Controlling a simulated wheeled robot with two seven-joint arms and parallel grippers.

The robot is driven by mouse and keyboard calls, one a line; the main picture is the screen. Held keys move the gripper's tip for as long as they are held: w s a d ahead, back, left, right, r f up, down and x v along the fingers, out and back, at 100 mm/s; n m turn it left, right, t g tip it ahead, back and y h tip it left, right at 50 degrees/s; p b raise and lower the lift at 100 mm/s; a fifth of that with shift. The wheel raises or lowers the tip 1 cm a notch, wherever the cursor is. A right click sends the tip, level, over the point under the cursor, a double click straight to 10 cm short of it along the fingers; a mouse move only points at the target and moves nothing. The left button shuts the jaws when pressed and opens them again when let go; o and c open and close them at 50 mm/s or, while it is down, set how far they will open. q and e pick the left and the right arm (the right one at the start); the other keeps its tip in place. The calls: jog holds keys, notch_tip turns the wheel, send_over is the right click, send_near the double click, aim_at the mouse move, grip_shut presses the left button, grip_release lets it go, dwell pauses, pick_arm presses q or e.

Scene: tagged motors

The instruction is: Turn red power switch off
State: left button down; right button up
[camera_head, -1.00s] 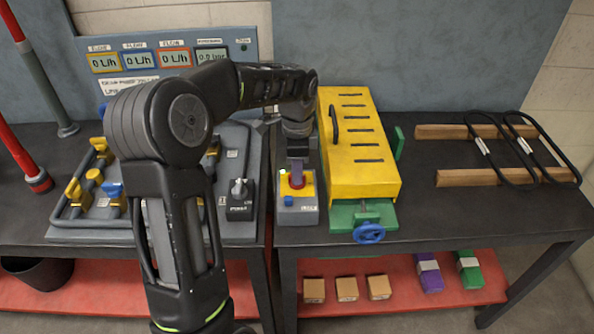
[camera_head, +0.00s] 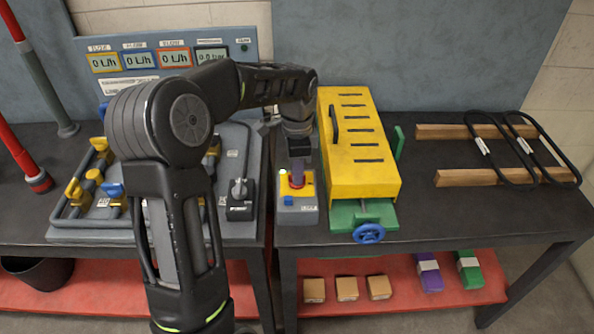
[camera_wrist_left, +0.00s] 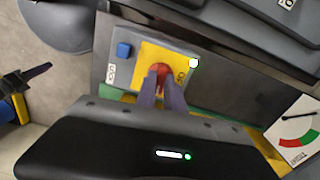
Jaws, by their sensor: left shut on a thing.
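The red power switch (camera_wrist_left: 160,73) is a round red knob on a yellow plate (camera_wrist_left: 149,54), on a grey box (camera_head: 298,216) near the front edge of the right table. A blue button (camera_wrist_left: 123,50) and a small whitish lamp (camera_wrist_left: 194,63) sit on the same box. My left gripper (camera_head: 297,180) points down at the switch, and its purple fingers (camera_wrist_left: 162,92) are shut on the red knob in the left wrist view. The fingers hide part of the knob. My right gripper is not in view.
A yellow slotted cover (camera_head: 357,150) with a blue handwheel (camera_head: 369,233) stands just right of the switch box. A grey panel with a black lever switch (camera_head: 240,195) lies to the left. Wooden bars (camera_head: 470,178) and black loops lie further right.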

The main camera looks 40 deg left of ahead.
pick_arm(q)
jog(key=n, duration=0.3)
jog(key=shift+n, duration=0.4)
jog(key=n, duration=0.4)
jog(key=shift+n, duration=0.3)
jog(key=n, duration=0.4)
jog(key=shift+n, duration=0.3)
jog(key=shift+n+p, duration=0.35)
jog(key=shift+n, duration=1.55)
jog(key=c, duration=1.4)
grip_release()
jog(key=shift+c, duration=0.2)
